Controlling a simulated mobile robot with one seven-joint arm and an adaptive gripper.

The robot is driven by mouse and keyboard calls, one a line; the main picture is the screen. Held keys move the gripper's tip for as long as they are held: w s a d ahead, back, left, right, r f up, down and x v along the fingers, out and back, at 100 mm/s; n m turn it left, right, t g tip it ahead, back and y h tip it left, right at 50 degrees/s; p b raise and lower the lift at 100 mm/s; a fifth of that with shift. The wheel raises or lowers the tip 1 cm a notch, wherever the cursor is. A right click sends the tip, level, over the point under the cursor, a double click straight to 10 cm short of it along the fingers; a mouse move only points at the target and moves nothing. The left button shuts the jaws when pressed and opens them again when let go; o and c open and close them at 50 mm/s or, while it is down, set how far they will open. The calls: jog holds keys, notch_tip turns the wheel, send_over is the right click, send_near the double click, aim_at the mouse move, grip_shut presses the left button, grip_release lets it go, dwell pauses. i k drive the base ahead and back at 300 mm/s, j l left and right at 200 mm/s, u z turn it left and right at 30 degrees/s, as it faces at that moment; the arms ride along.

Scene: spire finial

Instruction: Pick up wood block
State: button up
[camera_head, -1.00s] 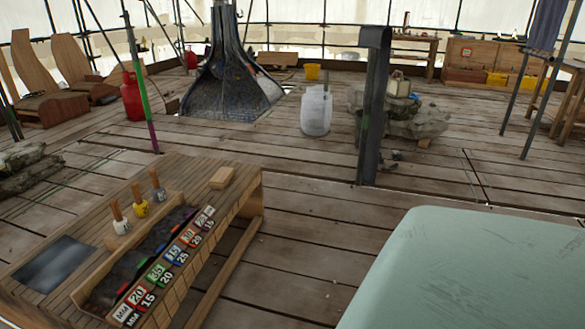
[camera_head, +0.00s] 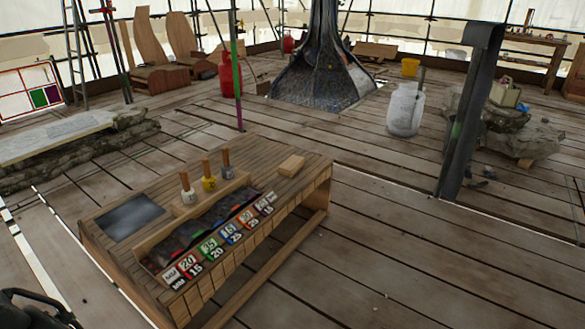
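The wood block (camera_head: 291,166) is a small, plain, light-brown block. It lies flat on the top of the slatted wooden bench (camera_head: 255,180), near its far right end. Nothing touches or covers it. No fingers of my gripper can be made out in the head view. A dark, curved piece (camera_head: 35,310) is cut off at the lower left corner, and I cannot tell what it is.
Several wooden-handled tools (camera_head: 207,175) stand upright behind the bench's trough, left of the block. Numbered coloured tags (camera_head: 222,238) line the trough's front. A grey post (camera_head: 468,115) and a white container (camera_head: 405,110) stand beyond. Plank floor right of the bench is clear.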

aim_at(294, 163)
jog(key=i+l, duration=0.1)
jog(key=i, duration=2.25)
